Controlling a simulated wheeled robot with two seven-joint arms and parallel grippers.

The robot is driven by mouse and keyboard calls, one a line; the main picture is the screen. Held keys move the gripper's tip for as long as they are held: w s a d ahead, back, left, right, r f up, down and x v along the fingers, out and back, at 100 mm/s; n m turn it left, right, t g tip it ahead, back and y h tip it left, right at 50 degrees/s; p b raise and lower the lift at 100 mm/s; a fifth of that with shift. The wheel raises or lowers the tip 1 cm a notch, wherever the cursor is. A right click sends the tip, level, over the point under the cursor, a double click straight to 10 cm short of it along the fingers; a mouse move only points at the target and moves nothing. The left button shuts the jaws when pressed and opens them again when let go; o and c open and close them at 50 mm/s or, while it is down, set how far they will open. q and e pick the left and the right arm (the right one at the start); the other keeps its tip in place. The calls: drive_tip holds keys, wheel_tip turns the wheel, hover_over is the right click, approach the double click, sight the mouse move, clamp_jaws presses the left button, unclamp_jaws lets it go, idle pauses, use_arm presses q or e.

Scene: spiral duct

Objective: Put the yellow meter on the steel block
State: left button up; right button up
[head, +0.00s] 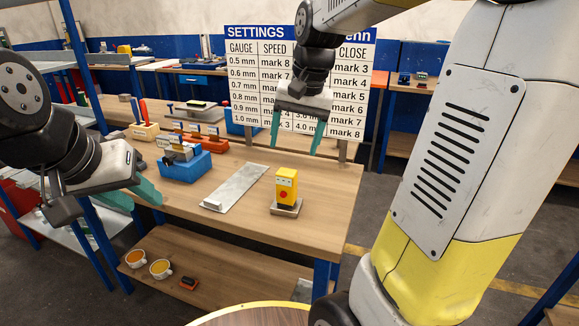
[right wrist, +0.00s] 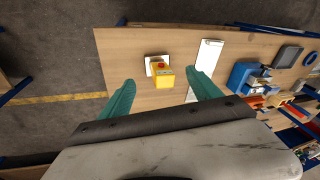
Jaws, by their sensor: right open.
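The yellow meter (head: 286,184) stands upright on the wooden workbench's front right part, with a red spot on its front and a dark foot. A small grey steel block (head: 291,209) lies under it, and the meter appears to rest on this block. The right wrist view shows the meter (right wrist: 165,77) from above, with part of the pale block (right wrist: 151,62) beside its outline. My right gripper (head: 295,150) is open and empty above the meter, its teal fingers (right wrist: 159,80) apart. My left gripper (head: 146,205) is open and empty off the bench's left front edge.
A long grey metal plate (head: 235,188) lies left of the meter. A blue device (head: 185,163) and a red rack (head: 205,141) stand further left. A settings board (head: 255,85) rises behind. Cups (head: 160,268) sit on the lower shelf. Bench right of the meter is clear.

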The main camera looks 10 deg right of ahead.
drive_tip(key=s+a+n+t, duration=0.1)
drive_tip(key=s+n+t, duration=0.2)
drive_tip(key=s, duration=1.1)
drive_tip(key=shift+a+f+n+t+y, duration=0.25)
drive_tip(key=shift+a+n+t+y, duration=0.15)
drive_tip(key=shift+n, duration=0.3)
